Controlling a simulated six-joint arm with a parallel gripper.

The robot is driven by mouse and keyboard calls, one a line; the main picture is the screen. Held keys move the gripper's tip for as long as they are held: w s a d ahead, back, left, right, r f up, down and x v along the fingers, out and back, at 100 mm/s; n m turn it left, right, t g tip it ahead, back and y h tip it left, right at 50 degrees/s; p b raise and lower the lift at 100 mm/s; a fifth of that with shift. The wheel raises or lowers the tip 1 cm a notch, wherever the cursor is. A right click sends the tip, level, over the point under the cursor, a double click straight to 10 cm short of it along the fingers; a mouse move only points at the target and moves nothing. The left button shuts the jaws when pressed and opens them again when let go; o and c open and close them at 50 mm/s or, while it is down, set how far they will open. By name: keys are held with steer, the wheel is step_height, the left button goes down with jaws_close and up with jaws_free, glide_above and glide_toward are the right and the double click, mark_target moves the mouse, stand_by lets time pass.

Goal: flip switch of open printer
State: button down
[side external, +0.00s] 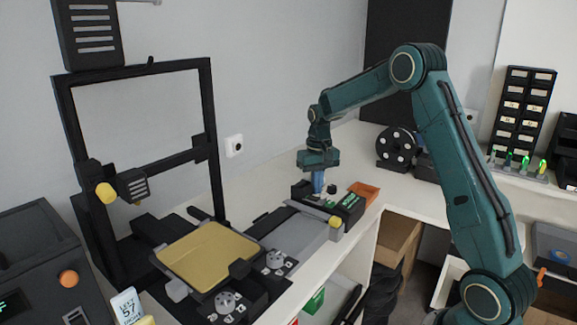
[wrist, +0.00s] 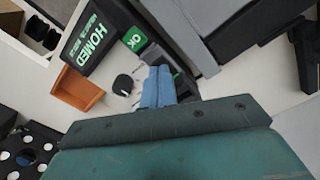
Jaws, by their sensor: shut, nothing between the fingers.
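The open printer is a black upright frame (side external: 210,130) with a gold bed (side external: 208,255), at the left in the side view. A grey unit (side external: 300,235) lies at its right, with a small control box at its far end. A dark part (wrist: 184,84) shows beside the fingers; I cannot make out the switch or any contact.
An orange tray (side external: 366,191) lies right of the box. A black spool (side external: 395,148) stands behind on the white counter (side external: 265,185). An enclosed machine with an orange knob (side external: 68,279) is at the lower left. A wall socket (side external: 234,146) is behind.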

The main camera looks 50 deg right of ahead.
mark_target(317, 198)
steer(key=shift+f, duration=0.95)
stand_by(0.8)
steer(key=shift+r, duration=3.55)
